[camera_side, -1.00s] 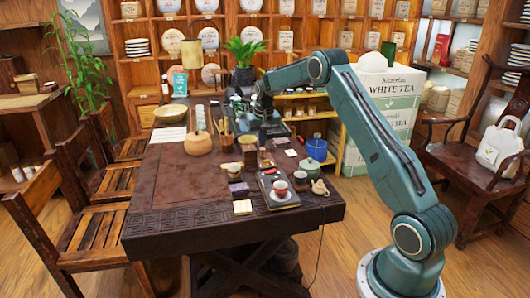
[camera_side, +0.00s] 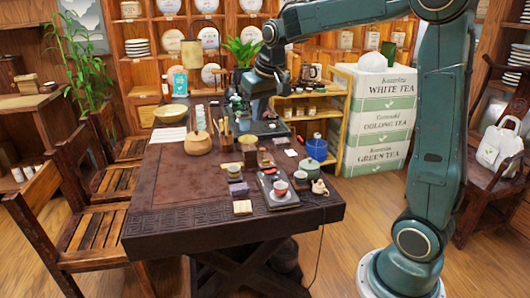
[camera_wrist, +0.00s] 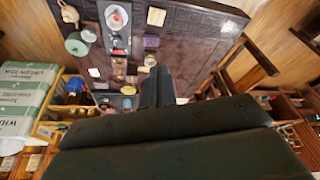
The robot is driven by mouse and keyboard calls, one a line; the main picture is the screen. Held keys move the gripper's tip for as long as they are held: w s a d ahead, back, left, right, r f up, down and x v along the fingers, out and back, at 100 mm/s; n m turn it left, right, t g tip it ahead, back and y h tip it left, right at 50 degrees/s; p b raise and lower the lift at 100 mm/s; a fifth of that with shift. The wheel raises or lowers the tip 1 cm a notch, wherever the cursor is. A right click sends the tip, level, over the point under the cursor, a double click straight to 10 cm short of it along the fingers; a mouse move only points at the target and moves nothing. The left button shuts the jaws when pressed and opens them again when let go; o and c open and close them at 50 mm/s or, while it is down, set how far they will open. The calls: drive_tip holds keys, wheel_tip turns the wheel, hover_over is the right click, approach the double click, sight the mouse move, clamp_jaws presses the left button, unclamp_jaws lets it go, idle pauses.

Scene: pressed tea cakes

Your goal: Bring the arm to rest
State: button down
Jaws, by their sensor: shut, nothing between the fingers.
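My gripper (camera_side: 262,108) hangs above the far end of the dark tea table (camera_side: 165,212) in the side view, over the tea tray there. In the wrist view my gripper's fingers (camera_wrist: 157,80) are together with nothing between them, above the table. The arm is bent high, its upper link reaching left from a raised elbow at the top right. The small things on the table stand clear of the fingers in the side view.
White tea boxes (camera_side: 380,120) are stacked behind right. Wooden chairs (camera_side: 90,225) line the left. Air above the table's near half is free.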

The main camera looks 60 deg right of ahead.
drive_tip(key=s+a+n, duration=0.1)
drive_tip(key=s+a, duration=0.3)
drive_tip(key=s, duration=0.4)
drive_tip(key=s+a+n+t, duration=0.1)
drive_tip(key=s+a+n, duration=0.1)
drive_tip(key=s+a, duration=0.2)
drive_tip(key=s+a+f+n+t+y, duration=0.1)
drive_tip(key=s+a, duration=0.3)
drive_tip(key=s, duration=0.7)
drive_tip(key=shift+s+a, duration=0.25)
drive_tip(key=shift+s, duration=0.05)
